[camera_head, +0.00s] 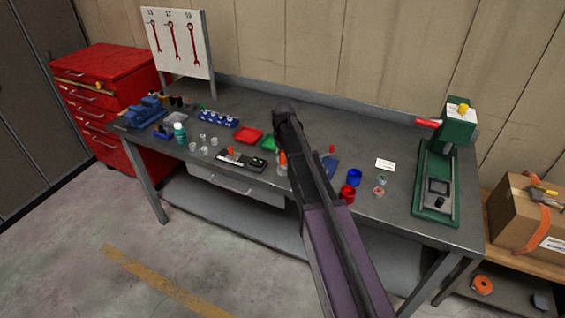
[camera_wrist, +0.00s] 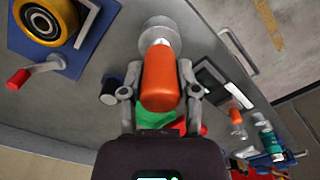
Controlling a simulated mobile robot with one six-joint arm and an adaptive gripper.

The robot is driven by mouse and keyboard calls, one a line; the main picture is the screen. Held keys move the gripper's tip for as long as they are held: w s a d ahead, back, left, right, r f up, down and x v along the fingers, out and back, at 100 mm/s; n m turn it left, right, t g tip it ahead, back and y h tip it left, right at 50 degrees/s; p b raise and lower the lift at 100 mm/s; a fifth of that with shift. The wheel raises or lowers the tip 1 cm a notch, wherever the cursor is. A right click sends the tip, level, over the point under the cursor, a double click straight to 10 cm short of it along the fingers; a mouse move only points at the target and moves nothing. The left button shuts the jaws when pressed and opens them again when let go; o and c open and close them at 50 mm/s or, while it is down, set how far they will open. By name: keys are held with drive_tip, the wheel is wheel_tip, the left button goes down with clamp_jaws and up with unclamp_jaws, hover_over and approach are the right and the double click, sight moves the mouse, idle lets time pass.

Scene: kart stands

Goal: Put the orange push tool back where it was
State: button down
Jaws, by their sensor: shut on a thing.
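The orange push tool (camera_wrist: 160,80) is between the fingers of my gripper (camera_wrist: 158,72) in the wrist view, and the fingers are shut on its handle. Its pale metal end points at a round grey cup or base (camera_wrist: 158,36); I cannot tell whether they touch. In the head view, a small orange part of the tool (camera_head: 282,158) shows beside my arm, above the front part of the bench. My arm hides most of the gripper there.
The grey bench (camera_head: 300,117) carries a red tray (camera_head: 248,135), a black device (camera_head: 240,160), small cups, a blue cup (camera_head: 354,177), a red cup (camera_head: 347,193) and a green press (camera_head: 437,180). A blue fixture with a yellow wheel (camera_wrist: 48,20) is close by.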

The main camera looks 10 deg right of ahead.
sight(282, 161)
drive_tip(key=shift+w, duration=0.6)
wheel_tip(282, 161, down, 4)
drive_tip(key=b, duration=0.3)
drive_tip(key=shift+a+r+b, duration=0.1)
drive_tip(key=shift+r+b, duration=0.05)
drive_tip(key=shift+b, duration=0.2)
drive_tip(key=shift+c, duration=1.7)
unclamp_jaws()
drive_tip(key=shift+r, duration=0.15)
wheel_tip(282, 161, up, 12)
drive_tip(key=p, duration=1.2)
